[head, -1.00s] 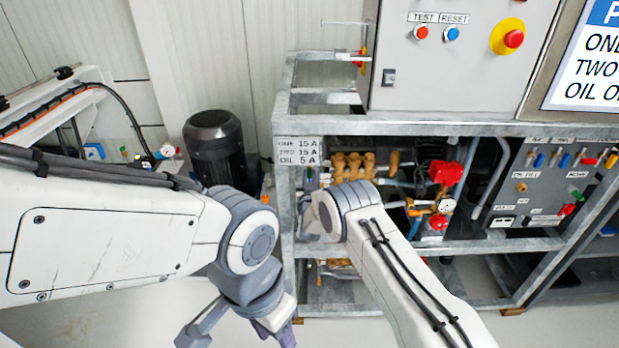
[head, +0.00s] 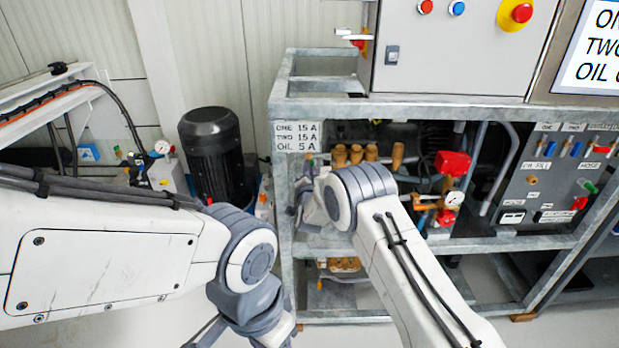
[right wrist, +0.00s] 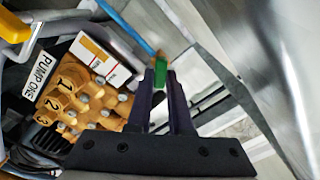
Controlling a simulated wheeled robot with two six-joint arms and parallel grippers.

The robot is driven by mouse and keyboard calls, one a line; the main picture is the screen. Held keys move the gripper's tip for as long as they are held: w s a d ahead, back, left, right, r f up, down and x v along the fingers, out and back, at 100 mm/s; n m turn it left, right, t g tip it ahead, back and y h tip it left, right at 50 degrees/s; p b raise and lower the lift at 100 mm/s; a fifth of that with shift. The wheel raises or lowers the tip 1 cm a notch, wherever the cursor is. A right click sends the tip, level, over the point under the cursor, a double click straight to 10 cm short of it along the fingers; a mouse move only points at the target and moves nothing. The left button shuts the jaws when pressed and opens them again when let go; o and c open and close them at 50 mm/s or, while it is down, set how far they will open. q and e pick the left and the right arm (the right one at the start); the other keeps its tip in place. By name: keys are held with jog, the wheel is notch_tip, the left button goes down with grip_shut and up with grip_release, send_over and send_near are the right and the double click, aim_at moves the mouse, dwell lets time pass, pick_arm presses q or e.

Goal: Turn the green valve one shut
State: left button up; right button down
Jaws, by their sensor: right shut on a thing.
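The small green valve handle (right wrist: 161,73) sits between the fingertips of my right gripper (right wrist: 161,82) in the right wrist view. The dark fingers are shut on it. It is beside the orange-brown pump block (right wrist: 95,100) labelled PUMP ONE. In the head view my right gripper (head: 306,203) reaches into the left end of the pump frame, and my own wrist hides most of it and the handle. My left gripper (head: 208,330) is at the bottom edge of the head view, partly cut off, away from the frame.
The galvanized frame (head: 420,110) has posts and rails close around my right arm. A red-capped gauge assembly (head: 450,180) and a valve panel (head: 545,185) stand to its right. A black motor (head: 212,155) stands left. A grey control box (head: 450,50) sits above.

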jog(key=shift+d+f+m+b, duration=0.1)
jog(key=shift+f+m+b, duration=0.05)
jog(key=shift+m+b, duration=4.35)
jog(key=c, duration=0.8)
grip_release()
jog(key=shift+s, duration=0.1)
jog(key=s, duration=1)
jog(key=shift+s, duration=0.15)
